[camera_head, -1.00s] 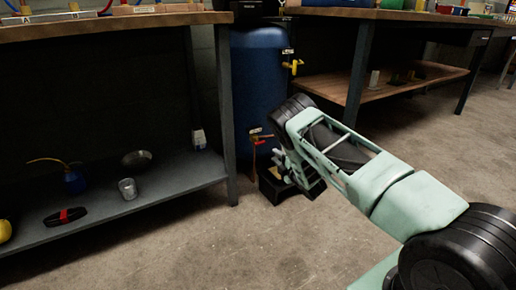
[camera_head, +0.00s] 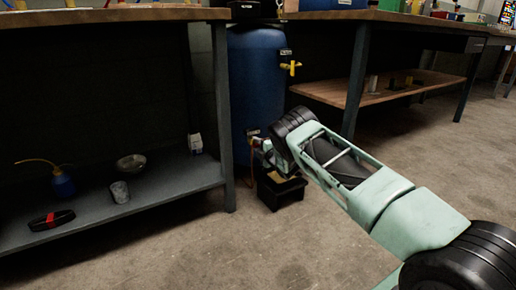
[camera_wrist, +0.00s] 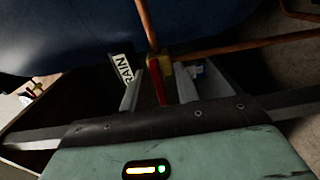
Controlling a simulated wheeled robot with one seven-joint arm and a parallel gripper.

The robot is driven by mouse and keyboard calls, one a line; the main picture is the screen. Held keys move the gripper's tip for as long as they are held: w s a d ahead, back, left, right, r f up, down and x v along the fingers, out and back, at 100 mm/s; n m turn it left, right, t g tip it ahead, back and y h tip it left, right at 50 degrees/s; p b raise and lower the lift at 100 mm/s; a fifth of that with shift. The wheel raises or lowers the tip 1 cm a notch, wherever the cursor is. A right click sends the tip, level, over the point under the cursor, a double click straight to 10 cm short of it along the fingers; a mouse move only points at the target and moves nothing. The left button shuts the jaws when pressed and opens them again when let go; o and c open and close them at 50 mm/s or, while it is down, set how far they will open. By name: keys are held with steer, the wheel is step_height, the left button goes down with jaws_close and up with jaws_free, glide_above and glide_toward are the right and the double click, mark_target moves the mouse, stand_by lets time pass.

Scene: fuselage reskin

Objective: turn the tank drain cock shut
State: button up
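The blue tank (camera_head: 255,85) stands between two benches. In the wrist view, the drain cock has a brass body (camera_wrist: 160,64) and a red lever (camera_wrist: 158,90), below the tank (camera_wrist: 90,35). A white tag reading "RAIN" (camera_wrist: 122,70) is beside it, its first letter hidden. My gripper (camera_wrist: 158,95) is open, with one finger on each side of the red lever and visible gaps. I cannot tell how deep the lever sits between the fingers. In the head view, my gripper (camera_head: 258,150) is low at the tank's front and largely covers the cock.
A black open box (camera_head: 283,190) sits on the floor below my gripper. Copper pipes (camera_wrist: 228,49) run close to the cock. A yellow valve (camera_head: 290,67) is higher on the tank. The left bench's leg (camera_head: 226,120) stands close by. Floor in front is clear.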

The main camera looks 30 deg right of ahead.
jaws_close()
steer(key=shift+m, duration=0.3)
steer(key=m+p, duration=0.2)
steer(key=shift+r+m, duration=0.1)
steer(key=shift+m, duration=0.3)
steer(key=m+p, duration=0.1)
steer(key=m, duration=0.2)
steer(key=shift+m, duration=0.3)
steer(key=m+p, duration=0.1)
steer(key=m, duration=0.4)
steer(key=shift+p, duration=0.3)
steer(key=m, duration=0.5)
steer(key=shift+m, duration=0.4)
steer(key=shift+p, duration=0.3)
